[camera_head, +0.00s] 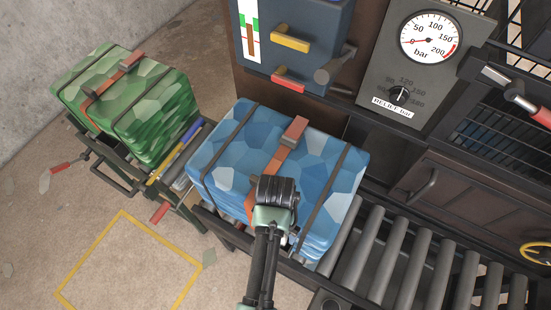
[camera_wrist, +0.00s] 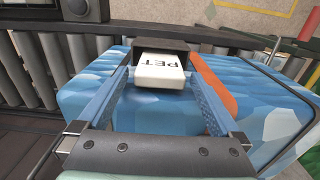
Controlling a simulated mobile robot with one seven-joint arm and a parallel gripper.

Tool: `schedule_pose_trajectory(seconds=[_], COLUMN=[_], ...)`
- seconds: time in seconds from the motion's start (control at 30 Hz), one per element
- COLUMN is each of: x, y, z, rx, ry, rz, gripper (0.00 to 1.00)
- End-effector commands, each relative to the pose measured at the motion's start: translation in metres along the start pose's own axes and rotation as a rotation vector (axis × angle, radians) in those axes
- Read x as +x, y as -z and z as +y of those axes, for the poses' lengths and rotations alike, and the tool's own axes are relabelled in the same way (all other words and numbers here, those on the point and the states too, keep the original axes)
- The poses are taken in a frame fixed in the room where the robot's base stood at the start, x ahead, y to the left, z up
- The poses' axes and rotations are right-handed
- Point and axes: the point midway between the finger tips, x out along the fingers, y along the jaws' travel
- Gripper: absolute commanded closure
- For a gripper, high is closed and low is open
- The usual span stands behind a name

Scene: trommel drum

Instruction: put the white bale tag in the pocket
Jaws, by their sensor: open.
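The white bale tag (camera_wrist: 160,72), lettered PET, shows in the wrist view. Its far end sits in the mouth of a dark pocket (camera_wrist: 162,45), and its near end sticks out toward me. How deep it sits I cannot tell. My gripper (camera_wrist: 157,84) is open, with one blue-padded finger on each side of the tag and a gap visible on both sides. The pocket is at the blue bale (camera_head: 240,150), beside the orange strap (camera_wrist: 213,82). In the head view my arm hides the tag and pocket.
A green bale (camera_head: 130,105) stands on a rack at the left. Rollers (camera_head: 385,255) run to the right of the blue bale. A panel with a pressure gauge (camera_head: 429,37) and a blue box with handles (camera_head: 290,40) stand behind. The floor at lower left is mostly clear.

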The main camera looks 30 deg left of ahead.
Motion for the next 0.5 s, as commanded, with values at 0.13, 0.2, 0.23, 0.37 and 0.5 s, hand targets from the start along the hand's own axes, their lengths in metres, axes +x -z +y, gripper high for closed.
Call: schedule_pose_trajectory(seconds=[0.13,0.2,0.23,0.37,0.5], x=[-0.034,-0.048,-0.053,-0.071,-0.080], y=[0.002,0.002,0.001,0.001,0.001], z=[-0.001,0.000,0.000,0.000,0.000], rx=[0.001,0.001,0.001,0.001,0.000], ry=[0.003,0.002,0.002,0.002,0.001], rz=[0.006,0.005,0.005,0.003,0.001], gripper=[0.00,0.00,0.00,0.00,0.00])
